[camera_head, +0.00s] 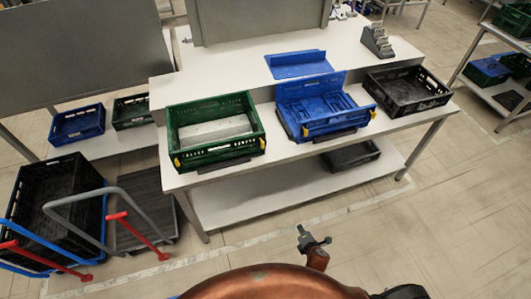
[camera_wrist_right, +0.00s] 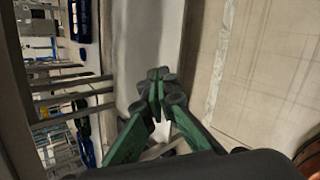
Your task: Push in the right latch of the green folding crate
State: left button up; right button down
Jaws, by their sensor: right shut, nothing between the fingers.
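The green folding crate (camera_head: 214,154) stands upright and unfolded at the left of the white table, with a pale grey block (camera_head: 215,130) inside. Its front face has a yellow latch at each end: the left latch (camera_head: 177,162) and the right latch (camera_head: 262,143). Whether they are pushed in is too small to tell. My right gripper (camera_head: 301,230) is in front of the table, below and to the right of the crate in the head view, apart from it. In the right wrist view its green fingers (camera_wrist_right: 158,88) are shut and empty. My left gripper is not in view.
A blue crate (camera_head: 335,127) with folded-down parts and yellow latches stands right of the green crate, then a black crate (camera_head: 410,106). A low shelf (camera_head: 235,205) lies under the table. A trolley with a black crate (camera_head: 45,215) stands at left. The floor in front is clear.

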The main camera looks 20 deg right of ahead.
jog(key=w+a+r+n+t, duration=0.2)
jog(key=w+a+r+n, duration=0.15)
jog(key=r, duration=0.55)
jog(key=w+a+r+n+t, duration=0.2)
jog(key=w+r+n, duration=0.25)
jog(key=r, duration=0.35)
jog(key=n+t+y+b, duration=0.1)
jog(key=n+t+y, duration=0.1)
jog(key=n+t, duration=0.3)
send_near(263, 146)
jog(key=s+n, duration=0.1)
jog(key=s, duration=0.6)
jog(key=shift+g, duration=0.4)
jog(key=w, duration=1.2)
jog(key=shift+w+a+r+b, duration=0.15)
jog(key=shift+a+r+b, duration=0.1)
jog(key=shift+b, duration=0.15)
jog(key=shift+w+d, duration=0.1)
jog(key=shift+w, duration=0.7)
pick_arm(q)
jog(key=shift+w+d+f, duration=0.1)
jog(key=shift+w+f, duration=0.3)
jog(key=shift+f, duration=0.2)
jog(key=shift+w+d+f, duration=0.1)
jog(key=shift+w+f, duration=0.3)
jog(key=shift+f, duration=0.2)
